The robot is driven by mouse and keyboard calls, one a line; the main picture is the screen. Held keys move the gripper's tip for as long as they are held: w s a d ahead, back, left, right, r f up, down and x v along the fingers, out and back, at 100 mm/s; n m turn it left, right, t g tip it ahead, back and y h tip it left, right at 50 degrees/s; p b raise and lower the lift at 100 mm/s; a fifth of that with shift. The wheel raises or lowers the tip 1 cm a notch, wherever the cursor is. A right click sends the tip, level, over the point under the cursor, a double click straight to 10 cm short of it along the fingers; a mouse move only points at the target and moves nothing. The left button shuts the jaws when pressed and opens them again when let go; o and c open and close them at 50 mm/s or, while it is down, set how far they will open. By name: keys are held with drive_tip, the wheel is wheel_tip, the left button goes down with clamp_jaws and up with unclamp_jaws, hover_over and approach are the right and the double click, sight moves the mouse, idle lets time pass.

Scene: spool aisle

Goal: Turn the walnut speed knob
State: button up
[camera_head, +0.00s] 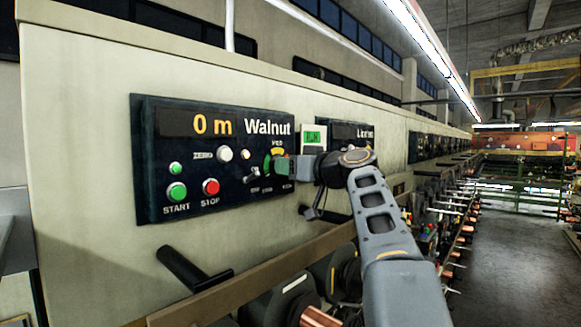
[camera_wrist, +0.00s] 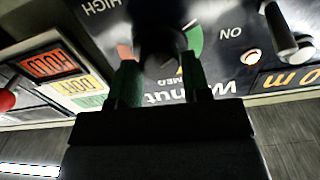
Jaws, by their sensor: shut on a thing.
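The Walnut panel (camera_head: 225,120) is dark, with a "0 m" display, on the pale machine face in the head view. My gripper (camera_head: 286,167) is at its right part, over the speed dial with its green and yellow arc (camera_head: 277,151). It hides the knob there. In the wrist view the dark speed knob (camera_wrist: 160,40) stands between the two fingers of my gripper (camera_wrist: 160,76), which is shut on it. The MED and HIGH labels and the green arc (camera_wrist: 195,38) show around it, upside down. The knob's pointer direction cannot be told.
The same panel has a white ZERO button (camera_head: 225,154), green START (camera_head: 177,191), red STOP (camera_head: 211,187) and a small toggle lever (camera_head: 251,175) close left of my gripper. A black bar handle (camera_head: 190,268) juts out below. A floor aisle (camera_head: 505,240) is open at right.

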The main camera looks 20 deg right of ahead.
drive_tip(key=shift+c, duration=0.5)
drive_tip(key=shift+m, duration=0.3)
drive_tip(key=m+p, duration=0.1)
drive_tip(key=m, duration=1.4)
drive_tip(key=m+p, duration=0.1)
drive_tip(key=m, duration=0.7)
drive_tip(key=shift+d+f+p, duration=0.1)
drive_tip(key=shift+f+p, duration=0.15)
drive_tip(key=shift+p, duration=0.1)
drive_tip(key=shift+m, duration=0.3)
